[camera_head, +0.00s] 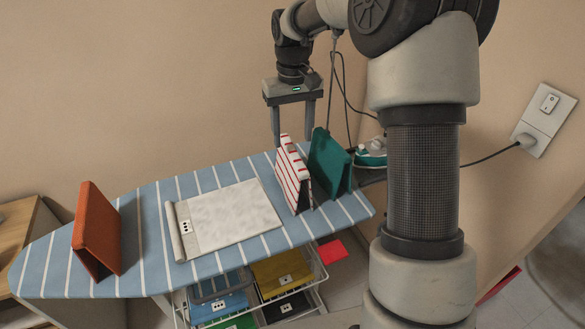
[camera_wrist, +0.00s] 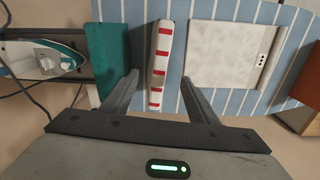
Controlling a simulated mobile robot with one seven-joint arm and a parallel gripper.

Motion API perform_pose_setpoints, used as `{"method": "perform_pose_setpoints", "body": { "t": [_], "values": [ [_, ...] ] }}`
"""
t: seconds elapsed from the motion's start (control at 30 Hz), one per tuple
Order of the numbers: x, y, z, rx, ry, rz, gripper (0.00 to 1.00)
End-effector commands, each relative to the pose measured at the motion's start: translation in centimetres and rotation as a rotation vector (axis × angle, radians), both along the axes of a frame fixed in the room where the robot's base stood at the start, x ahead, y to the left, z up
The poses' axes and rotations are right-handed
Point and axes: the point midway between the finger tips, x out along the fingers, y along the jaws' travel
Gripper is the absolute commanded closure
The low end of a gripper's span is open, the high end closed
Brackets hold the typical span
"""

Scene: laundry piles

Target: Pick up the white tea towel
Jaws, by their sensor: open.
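A white folded cloth with red stripes (camera_head: 293,174) stands tent-like on the ironing board; it also shows in the wrist view (camera_wrist: 165,48). My gripper (camera_head: 292,138) is open and empty, close to the cloth's top edge. In the wrist view its fingers (camera_wrist: 159,82) show on either side of the striped cloth; I cannot tell how far down they reach beside it. A plain whitish sheet (camera_head: 235,215) lies flat to the left, with a rolled left edge and a dotted label; it shows in the wrist view too (camera_wrist: 230,55).
A green folded cloth (camera_head: 328,162) stands close to the right of the striped one. An orange cloth (camera_head: 97,230) stands at the far left of the blue-striped board (camera_head: 152,250). A green-white iron (camera_head: 371,153) sits behind right.

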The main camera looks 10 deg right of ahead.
Motion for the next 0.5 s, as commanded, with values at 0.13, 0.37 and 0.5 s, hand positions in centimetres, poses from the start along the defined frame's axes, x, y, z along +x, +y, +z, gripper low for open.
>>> {"method": "perform_pose_setpoints", "body": {
  "t": [0.13,0.37,0.5],
  "values": [
    [-0.1,0.1,-3.2,0.001,0.003,0.001,0.46],
    [0.0,0.0,-5.2,0.000,0.001,0.001,0.46],
    [0.0,-0.1,-6.6,0.000,0.003,0.001,0.46]
  ]
}}
